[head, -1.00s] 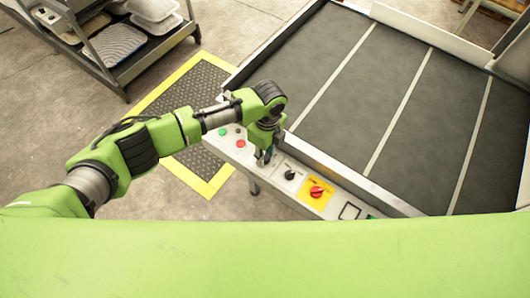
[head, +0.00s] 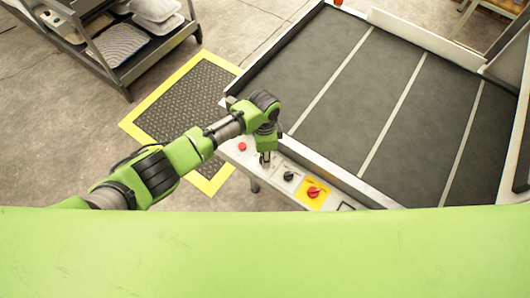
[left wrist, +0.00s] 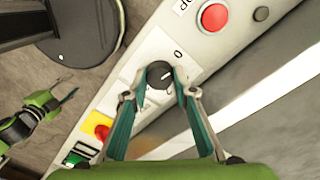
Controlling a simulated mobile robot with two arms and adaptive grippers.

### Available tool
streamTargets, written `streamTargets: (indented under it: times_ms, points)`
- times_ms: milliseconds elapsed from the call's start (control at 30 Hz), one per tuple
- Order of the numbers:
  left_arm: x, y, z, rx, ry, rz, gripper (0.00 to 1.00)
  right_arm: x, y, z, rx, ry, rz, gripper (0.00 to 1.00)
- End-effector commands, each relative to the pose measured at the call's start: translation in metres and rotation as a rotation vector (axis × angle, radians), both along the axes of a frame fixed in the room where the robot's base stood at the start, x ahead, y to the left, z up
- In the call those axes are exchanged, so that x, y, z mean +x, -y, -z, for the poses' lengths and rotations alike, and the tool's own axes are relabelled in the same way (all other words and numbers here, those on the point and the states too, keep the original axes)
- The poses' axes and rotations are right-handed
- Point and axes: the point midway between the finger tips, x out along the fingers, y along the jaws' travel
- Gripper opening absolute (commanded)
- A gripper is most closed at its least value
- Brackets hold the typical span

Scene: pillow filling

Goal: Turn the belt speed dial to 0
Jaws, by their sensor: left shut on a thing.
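The belt speed dial (left wrist: 160,75) is a small black round knob with a white pointer line, on a white label with a "0" printed beside it. My left gripper (left wrist: 162,88) is shut on the dial, with a teal finger on either side of it. In the head view the left gripper (head: 265,158) points down onto the control panel (head: 330,203) and hides the dial. A green arm with a small dark gripper (left wrist: 67,97), apparently my right one, shows at the left of the wrist view; its jaw state is unclear.
A red button (left wrist: 213,17) is beside the dial. On the other side are another black knob (head: 288,176) and a red knob (head: 313,191) on a yellow plate. The dark conveyor belt (head: 385,85) lies behind the panel. A tray rack (head: 120,50) stands at the upper left.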

Motion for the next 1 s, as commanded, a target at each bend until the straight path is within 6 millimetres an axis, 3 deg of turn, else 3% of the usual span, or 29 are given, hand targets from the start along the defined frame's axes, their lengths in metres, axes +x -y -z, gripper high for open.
streamTargets:
  times_ms: [400, 967, 1000]
  points:
    - [0.0006, -0.0003, -0.0015, 0.000, 0.001, -0.189, 0.04, -0.0002, 0.0004, -0.0136, 0.000, 0.000, 0.000, 0.40]
    - [0.0016, -0.0005, -0.0011, -0.001, 0.003, -0.217, 0.04, -0.0004, 0.0004, -0.0145, 0.000, -0.001, 0.000, 0.40]
    - [0.0016, -0.0004, -0.0011, -0.001, 0.003, -0.217, 0.35, -0.0004, 0.0004, -0.0145, 0.000, -0.001, 0.000, 0.40]
